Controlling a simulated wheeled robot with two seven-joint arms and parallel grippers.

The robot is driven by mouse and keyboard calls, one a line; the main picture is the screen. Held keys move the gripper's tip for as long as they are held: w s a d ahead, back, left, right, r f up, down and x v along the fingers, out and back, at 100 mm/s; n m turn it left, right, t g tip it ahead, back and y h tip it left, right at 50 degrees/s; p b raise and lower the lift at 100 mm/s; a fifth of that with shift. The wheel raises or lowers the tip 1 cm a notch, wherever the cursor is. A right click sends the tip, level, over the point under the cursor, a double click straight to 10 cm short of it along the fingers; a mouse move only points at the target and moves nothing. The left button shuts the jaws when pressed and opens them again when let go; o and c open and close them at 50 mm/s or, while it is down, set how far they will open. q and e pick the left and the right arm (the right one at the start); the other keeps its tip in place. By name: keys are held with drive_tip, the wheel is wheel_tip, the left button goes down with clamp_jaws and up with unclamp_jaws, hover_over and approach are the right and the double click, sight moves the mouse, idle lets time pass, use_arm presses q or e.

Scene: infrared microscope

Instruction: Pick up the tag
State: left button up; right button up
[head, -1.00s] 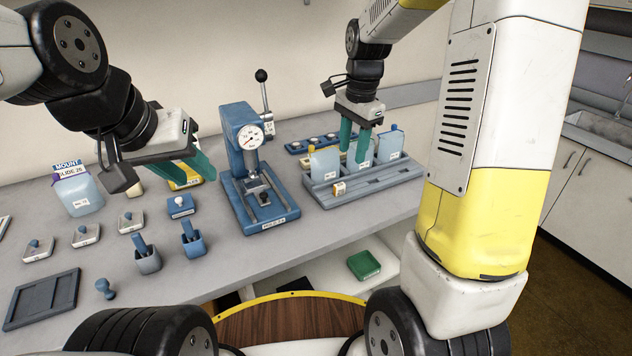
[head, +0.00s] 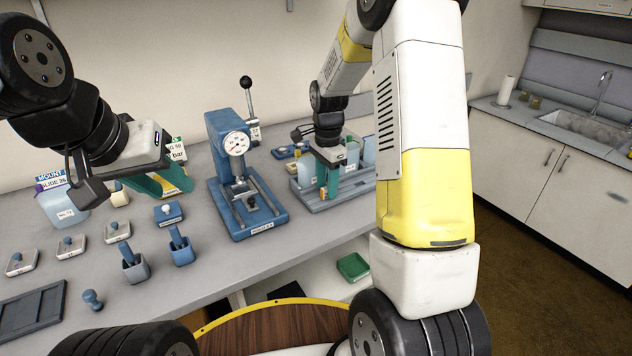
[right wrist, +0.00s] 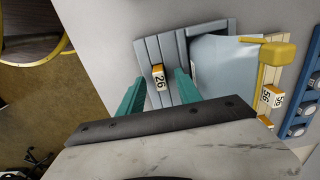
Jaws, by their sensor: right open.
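The tag, a small white block with an orange end and the number 26 (right wrist: 159,80), lies on the grey slotted rack (right wrist: 150,46) in the right wrist view. My right gripper (right wrist: 158,78) is open, with one teal finger on each side of the tag and gaps showing to both. In the head view my right gripper (head: 328,184) is low over the rack's front part (head: 350,192), and its fingers largely hide the tag. My left gripper (head: 165,182) hangs above the bench at left; its finger gap is unclear.
Pale bottles stand in the rack behind the tag; more numbered orange-and-white labels (right wrist: 268,97) show beside them. A blue press with a dial (head: 235,145) stands left of the rack. A green tray (head: 353,267) lies below the bench edge.

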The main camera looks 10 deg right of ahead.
drive_tip(key=shift+c, duration=0.2)
clamp_jaws()
drive_tip(key=shift+r, duration=0.1)
